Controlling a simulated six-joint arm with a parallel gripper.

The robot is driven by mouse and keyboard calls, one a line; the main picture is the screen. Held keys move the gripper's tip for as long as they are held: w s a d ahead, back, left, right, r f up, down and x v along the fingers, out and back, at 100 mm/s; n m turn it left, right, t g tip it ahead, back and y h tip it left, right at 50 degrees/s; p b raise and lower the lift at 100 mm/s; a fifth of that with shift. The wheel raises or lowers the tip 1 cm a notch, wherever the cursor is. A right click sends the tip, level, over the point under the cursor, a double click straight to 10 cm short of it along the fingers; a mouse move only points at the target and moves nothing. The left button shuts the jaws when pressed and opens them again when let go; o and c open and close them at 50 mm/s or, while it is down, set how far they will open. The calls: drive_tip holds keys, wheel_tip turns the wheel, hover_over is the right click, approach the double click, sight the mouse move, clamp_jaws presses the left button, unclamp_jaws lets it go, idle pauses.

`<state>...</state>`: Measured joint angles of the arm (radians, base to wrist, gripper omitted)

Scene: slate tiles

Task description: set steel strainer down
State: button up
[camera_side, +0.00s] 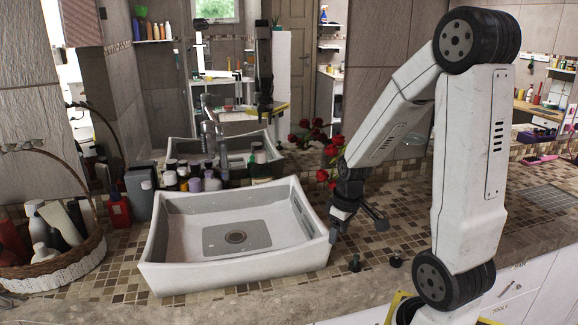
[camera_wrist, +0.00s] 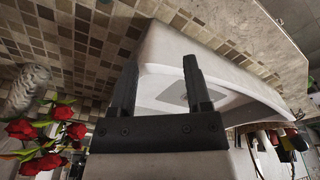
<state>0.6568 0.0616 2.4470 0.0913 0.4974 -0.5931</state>
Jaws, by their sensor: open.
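My gripper (camera_side: 358,220) is open and empty, pointing down over the tiled counter at the right end of the white sink (camera_side: 163,238). In the wrist view, its two dark fingers (camera_wrist: 160,66) are spread apart with nothing between them, and the sink (camera_wrist: 165,45) lies behind them. No other strainer can be made out clearly.
Red roses (camera_side: 334,146) are close behind my gripper, left of it in the wrist view (camera_wrist: 55,132). Several bottles (camera_side: 212,181) line the sink's back edge. A wicker basket (camera_side: 60,270) stands at left. Two small dark knobs (camera_side: 354,263) are in front.

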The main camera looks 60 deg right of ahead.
drive_tip(key=w+a, duration=0.2)
drive_tip(key=a, duration=0.7)
drive_tip(key=w+a+n+t, duration=0.1)
drive_tip(key=w+a, duration=0.1)
drive_tip(key=a, duration=0.6)
drive_tip(key=shift+a+f+n+y, duration=0.3)
drive_tip(key=shift+a+f, duration=0.05)
